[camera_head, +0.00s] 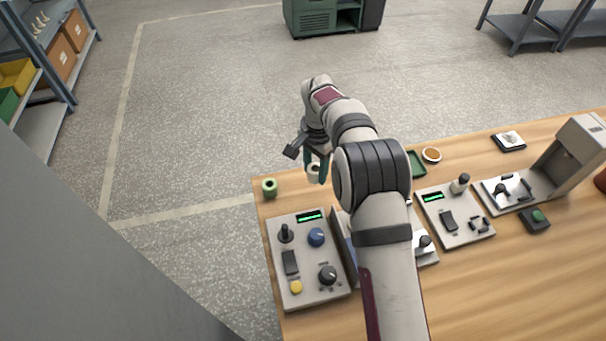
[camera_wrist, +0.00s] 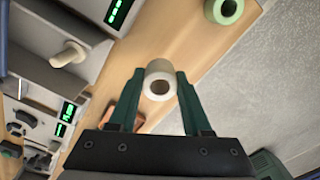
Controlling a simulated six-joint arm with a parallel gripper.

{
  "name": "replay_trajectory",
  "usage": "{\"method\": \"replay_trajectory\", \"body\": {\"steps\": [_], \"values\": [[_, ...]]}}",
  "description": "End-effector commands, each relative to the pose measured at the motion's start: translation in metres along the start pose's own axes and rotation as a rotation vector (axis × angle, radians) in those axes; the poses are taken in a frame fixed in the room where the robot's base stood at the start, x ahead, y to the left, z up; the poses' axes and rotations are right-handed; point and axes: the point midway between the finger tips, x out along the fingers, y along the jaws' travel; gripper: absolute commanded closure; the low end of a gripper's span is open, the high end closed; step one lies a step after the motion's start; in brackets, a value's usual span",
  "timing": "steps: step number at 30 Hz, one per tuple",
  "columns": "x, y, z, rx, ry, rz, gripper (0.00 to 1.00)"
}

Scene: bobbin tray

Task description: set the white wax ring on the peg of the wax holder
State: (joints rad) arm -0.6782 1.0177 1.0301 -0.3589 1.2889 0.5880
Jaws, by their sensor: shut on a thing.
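The white wax ring (camera_wrist: 160,80) is between the two green fingers of my gripper (camera_wrist: 160,77), with its round hole facing the wrist camera. In the head view my gripper (camera_head: 316,164) holds the ring (camera_head: 313,173) near the far left edge of the table. A pale peg (camera_wrist: 68,54) juts from a grey upright panel at the left of the wrist view; it looks like the peg of the wax holder and is bare. The ring is apart from it. In the head view the grey panel (camera_head: 344,236) shows only partly, and my arm hides its peg.
A control box (camera_head: 305,270) with knobs stands close to the panel. More devices, a green tray (camera_head: 417,163) and an orange-filled dish (camera_head: 432,154) lie to the right. Open floor lies beyond the table edge.

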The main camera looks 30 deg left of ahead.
Motion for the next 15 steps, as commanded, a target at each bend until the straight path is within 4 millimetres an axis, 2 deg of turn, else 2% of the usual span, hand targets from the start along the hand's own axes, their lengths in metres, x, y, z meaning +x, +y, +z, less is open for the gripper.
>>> {"method": "replay_trajectory", "body": {"steps": [6, 10, 13, 15], "values": [[-0.032, 0.047, -0.024, 0.004, 0.002, -0.001, 1.0], [-0.044, 0.066, -0.033, 0.002, 0.001, -0.001, 1.0], [-0.048, 0.083, -0.032, 0.0, 0.001, 0.001, 1.0], [-0.047, 0.102, -0.023, -0.002, 0.0, 0.002, 1.0]]}}
